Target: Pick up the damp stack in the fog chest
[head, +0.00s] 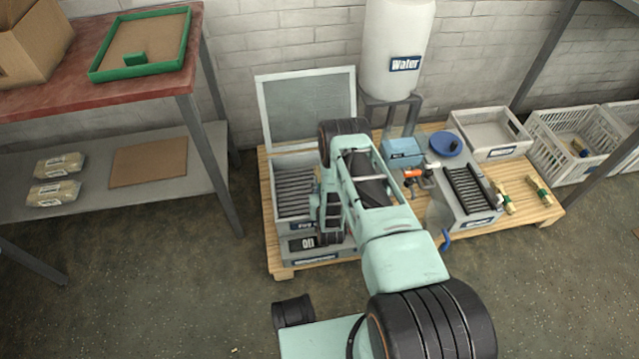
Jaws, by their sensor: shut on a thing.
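The fog chest (290,224) is a grey box on the wooden pallet, with its grey-framed lid (307,108) standing open against the wall. Slats (294,188) show inside its left part. My mint and black arm reaches over the chest and covers its right part. My gripper is hidden behind my own arm links, so its fingers do not show. I cannot make out the damp stack; the visible left part of the chest shows only slats.
A white water tank (398,40) stands behind the pallet (268,215). To the right are a slatted machine (472,190), a blue round lid (446,144), a grey tray (489,136) and white crates (560,160). A red-topped bench (110,75) stands left. Floor in front is mostly clear.

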